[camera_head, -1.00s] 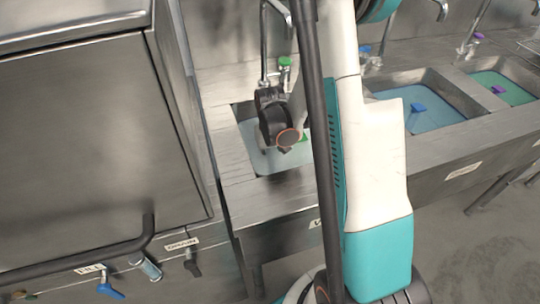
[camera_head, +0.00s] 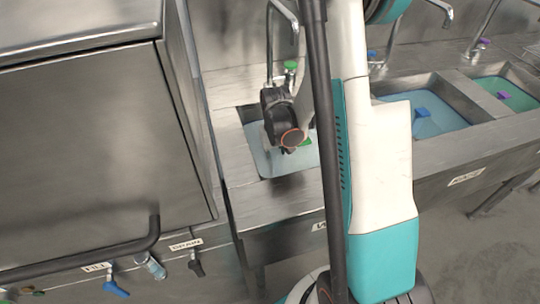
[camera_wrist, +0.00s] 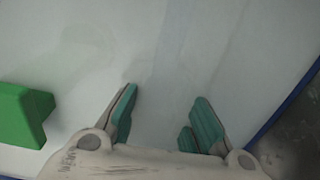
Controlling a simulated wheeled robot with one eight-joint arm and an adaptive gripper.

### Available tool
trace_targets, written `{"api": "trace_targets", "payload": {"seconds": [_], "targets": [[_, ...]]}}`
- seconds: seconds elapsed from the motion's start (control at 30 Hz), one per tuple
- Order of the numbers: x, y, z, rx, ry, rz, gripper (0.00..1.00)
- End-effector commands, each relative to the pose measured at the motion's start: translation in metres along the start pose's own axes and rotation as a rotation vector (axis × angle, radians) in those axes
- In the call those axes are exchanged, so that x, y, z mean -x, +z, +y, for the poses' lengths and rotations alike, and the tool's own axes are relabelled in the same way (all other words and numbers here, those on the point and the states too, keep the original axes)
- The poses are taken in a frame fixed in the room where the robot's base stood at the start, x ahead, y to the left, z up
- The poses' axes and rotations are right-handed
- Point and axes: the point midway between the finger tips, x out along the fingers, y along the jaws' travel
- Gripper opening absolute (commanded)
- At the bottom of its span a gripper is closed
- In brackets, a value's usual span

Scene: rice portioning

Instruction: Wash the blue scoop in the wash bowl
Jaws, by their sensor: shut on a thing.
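The wash bowl is the left sink basin (camera_head: 258,163), filled with pale blue water, its label partly hidden by my arm. My gripper is over this basin in the head view, its fingers hidden there behind my wrist. The scoop itself cannot be made out in either view. A green block (camera_wrist: 22,115) lies left of the fingers; part of it shows in the basin.
Two more basins stand to the right, one with blue water (camera_head: 440,122) and a blue block (camera_head: 421,111), one with green water (camera_head: 518,98) and a purple block (camera_head: 504,95). Taps rise behind the basins. A large steel cabinet (camera_head: 80,150) stands close on the left.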

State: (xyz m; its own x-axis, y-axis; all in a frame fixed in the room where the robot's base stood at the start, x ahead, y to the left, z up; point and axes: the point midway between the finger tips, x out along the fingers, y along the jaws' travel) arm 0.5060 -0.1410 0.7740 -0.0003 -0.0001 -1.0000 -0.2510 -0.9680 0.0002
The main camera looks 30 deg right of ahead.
Motion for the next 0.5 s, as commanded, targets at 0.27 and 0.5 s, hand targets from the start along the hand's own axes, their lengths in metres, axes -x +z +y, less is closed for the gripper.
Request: {"api": "trace_targets", "payload": {"seconds": [0.27,0.5], "targets": [[0.029,0.0,0.0,0.0,0.0,0.0,0.0],[0.05,0.0,0.0,0.0,0.0,0.0,0.0]]}}
